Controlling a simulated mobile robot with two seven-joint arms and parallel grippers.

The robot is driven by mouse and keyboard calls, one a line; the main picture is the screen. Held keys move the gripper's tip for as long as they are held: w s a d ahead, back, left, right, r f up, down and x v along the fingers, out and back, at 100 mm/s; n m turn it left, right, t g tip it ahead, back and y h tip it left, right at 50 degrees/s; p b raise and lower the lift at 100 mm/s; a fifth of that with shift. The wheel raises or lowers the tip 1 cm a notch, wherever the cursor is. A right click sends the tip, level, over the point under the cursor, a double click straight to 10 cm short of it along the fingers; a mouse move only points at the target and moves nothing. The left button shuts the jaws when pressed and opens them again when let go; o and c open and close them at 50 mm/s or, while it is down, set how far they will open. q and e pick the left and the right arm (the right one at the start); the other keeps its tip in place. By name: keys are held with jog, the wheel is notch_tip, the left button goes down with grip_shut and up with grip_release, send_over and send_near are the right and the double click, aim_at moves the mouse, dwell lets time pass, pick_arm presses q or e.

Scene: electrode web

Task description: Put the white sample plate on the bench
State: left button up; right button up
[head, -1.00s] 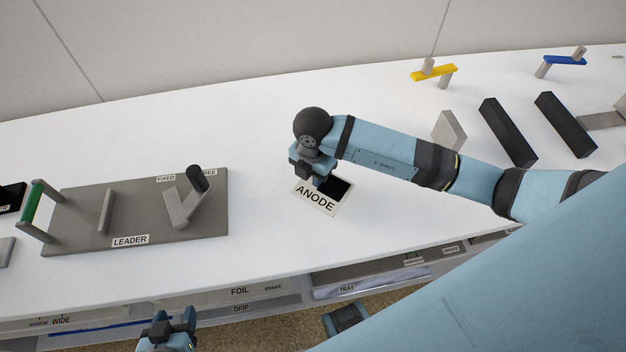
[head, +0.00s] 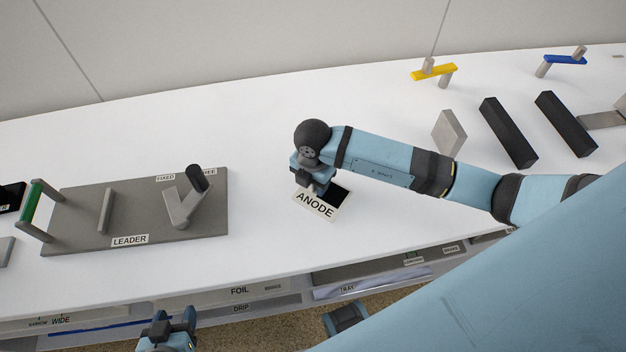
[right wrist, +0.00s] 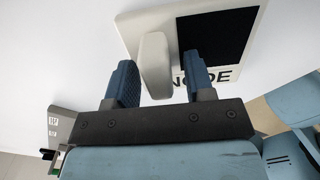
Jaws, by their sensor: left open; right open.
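The white plate (head: 325,214), marked ANODE and bearing a black square, appears to lie flat on the white bench (head: 270,255) near its front edge. It also shows in the right wrist view (right wrist: 130,28), with a pale upright grip (right wrist: 155,65) on it. My right gripper (head: 315,192) is over the plate. In the right wrist view its fingers (right wrist: 160,85) stand open either side of the grip, with gaps visible. In the head view it hides part of the plate. My left gripper (head: 173,322) is open and empty, low in front of the bench.
A grey LEADER board (head: 80,225) with posts and a green-handled bar stands left of the plate. Black blocks (head: 508,132), a grey slab (head: 450,132), and yellow (head: 434,73) and blue (head: 566,60) levers stand right. Labelled shelves (head: 215,300) run below the front edge. Bench behind the plate is clear.

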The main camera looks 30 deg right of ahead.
notch_tip(320, 180, up, 12)
jog(key=shift+r, duration=0.15)
dwell(0.3)
dwell(0.4)
